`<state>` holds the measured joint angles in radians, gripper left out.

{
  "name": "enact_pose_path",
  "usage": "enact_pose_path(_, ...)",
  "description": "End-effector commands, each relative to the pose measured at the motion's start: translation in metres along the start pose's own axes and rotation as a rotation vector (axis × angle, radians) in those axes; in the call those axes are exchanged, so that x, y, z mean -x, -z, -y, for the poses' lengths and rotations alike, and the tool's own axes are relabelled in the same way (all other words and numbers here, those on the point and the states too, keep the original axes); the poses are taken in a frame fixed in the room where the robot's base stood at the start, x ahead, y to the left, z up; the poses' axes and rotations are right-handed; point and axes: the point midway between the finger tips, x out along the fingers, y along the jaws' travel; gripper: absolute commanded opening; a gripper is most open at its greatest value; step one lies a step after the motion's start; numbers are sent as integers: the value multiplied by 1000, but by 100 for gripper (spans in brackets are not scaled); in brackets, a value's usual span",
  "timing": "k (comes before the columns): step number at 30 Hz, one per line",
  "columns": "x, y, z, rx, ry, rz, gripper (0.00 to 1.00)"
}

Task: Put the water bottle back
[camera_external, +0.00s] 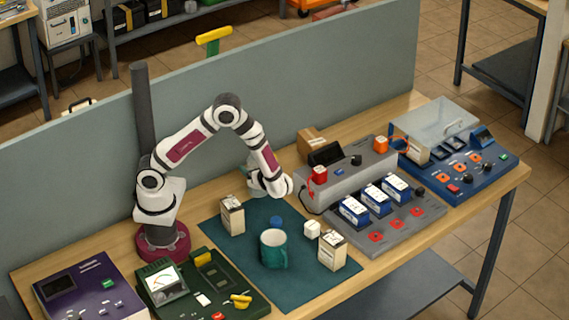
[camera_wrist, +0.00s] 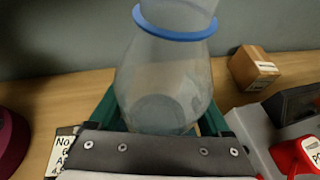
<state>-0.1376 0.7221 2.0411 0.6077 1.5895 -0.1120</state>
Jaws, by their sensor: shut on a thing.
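The water bottle (camera_wrist: 165,75) is clear, with a blue ring near its neck, and fills the middle of the wrist view. My gripper (camera_wrist: 158,116) is shut on it, with one teal finger on each side of its body. The bottle's top is cut off by the picture edge. In the external view my gripper (camera_external: 257,183) is above the back edge of the teal mat (camera_external: 222,250), and the bottle is hard to make out there.
A teal mug (camera_external: 273,250), a blue round object (camera_external: 276,221), a white block (camera_external: 312,229) and two labelled boxes (camera_external: 232,215) (camera_external: 332,251) stand on the mat. A cardboard box (camera_external: 310,142) and grey tester (camera_external: 350,178) are right. A partition (camera_external: 330,85) runs behind the bench.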

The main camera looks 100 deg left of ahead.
Motion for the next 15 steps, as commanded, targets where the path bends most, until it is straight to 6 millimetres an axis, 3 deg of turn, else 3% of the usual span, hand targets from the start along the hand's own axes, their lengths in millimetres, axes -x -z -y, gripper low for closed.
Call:
enact_pose_path(6,-58,8,6,-1,-5,1,4)
enact_pose_path(11,-77,14,9,-1,-1,1,4)
enact_pose_path(15,-88,39,9,-3,0,1,4)
